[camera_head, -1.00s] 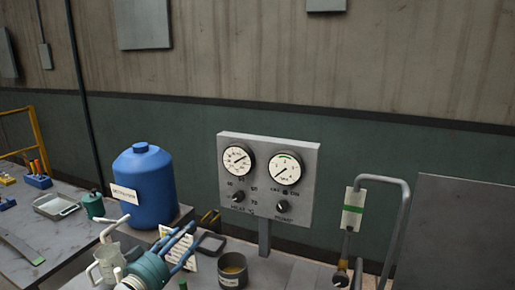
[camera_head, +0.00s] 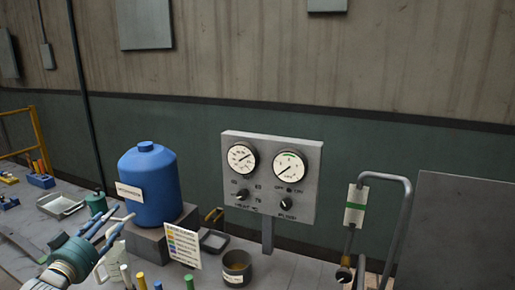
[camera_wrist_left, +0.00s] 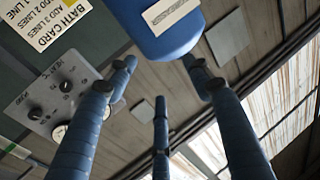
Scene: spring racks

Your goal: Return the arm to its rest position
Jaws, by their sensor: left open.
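My left gripper (camera_head: 113,220) is at the lower left of the head view, its arm coming in from the left edge. Its blue-grey fingers are spread and hold nothing. They point up and right, in front of the lower part of the blue tank (camera_head: 152,180); I cannot tell the exact gap. In the left wrist view the open fingers (camera_wrist_left: 160,75) point up towards the tank (camera_wrist_left: 170,42), with nothing between them. My right gripper is not in view.
A clear jug (camera_head: 113,262) stands close beside my left wrist. A colour card (camera_head: 183,246), several coloured sticks and a dark pot (camera_head: 236,270) are to its right. A gauge panel (camera_head: 269,180) stands behind. A bent grey pipe (camera_head: 405,225) is at the right.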

